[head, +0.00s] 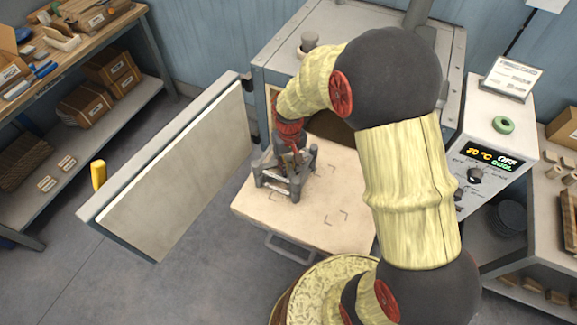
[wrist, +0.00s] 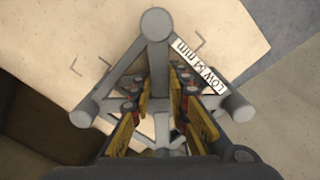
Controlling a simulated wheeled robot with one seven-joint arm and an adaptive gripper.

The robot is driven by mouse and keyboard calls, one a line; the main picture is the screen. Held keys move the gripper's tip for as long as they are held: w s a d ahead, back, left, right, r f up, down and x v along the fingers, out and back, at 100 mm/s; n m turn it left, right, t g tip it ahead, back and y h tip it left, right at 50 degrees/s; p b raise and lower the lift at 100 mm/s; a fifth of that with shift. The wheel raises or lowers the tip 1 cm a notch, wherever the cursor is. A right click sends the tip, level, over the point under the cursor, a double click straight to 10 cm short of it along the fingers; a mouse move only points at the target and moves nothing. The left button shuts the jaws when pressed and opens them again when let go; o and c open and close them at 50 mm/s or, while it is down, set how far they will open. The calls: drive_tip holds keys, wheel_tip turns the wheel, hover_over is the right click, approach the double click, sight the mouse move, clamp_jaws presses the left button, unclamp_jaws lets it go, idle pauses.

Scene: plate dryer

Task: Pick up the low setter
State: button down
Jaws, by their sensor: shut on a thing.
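The low setter is a grey three-legged frame (head: 271,181) with round posts at its corners. In the wrist view its white label (wrist: 201,68) reads "LOW" and a size in mm. My gripper (head: 291,167) is over the setter, and in the wrist view my gripper's yellow-padded fingers (wrist: 160,108) reach down inside the triangular frame, shut on its middle part. The setter appears upright on or just above the pale shelf board (head: 340,232); I cannot tell whether it touches. The exact grip contact is partly hidden.
The dryer's open door (head: 175,165) stands to the left, with a yellow handle (head: 98,174). The dryer body (head: 300,45) is behind my arm. Corner marks on the board's right part are bare.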

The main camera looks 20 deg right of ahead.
wheel_tip(320, 180, up, 3)
drive_tip(key=shift+f, duration=0.2)
drive_tip(key=s+d+r, duration=0.1)
drive_tip(key=r, duration=0.1)
drive_tip(key=s+r+p, duration=0.1)
drive_tip(key=s+r, duration=0.1)
drive_tip(key=s+d+r, duration=0.1)
drive_tip(key=r, duration=0.1)
drive_tip(key=shift+s+d+r+p, duration=0.1)
drive_tip(key=shift+s+d+p, duration=0.25)
drive_tip(key=shift+s+p, duration=0.05)
drive_tip(key=s+d+r+p, duration=0.1)
drive_tip(key=s+d+r, duration=0.25)
drive_tip(key=s, duration=0.35)
wheel_tip(320, 180, up, 7)
drive_tip(key=p, duration=0.5)
drive_tip(key=shift+s+d, duration=0.25)
drive_tip(key=shift+f, duration=0.1)
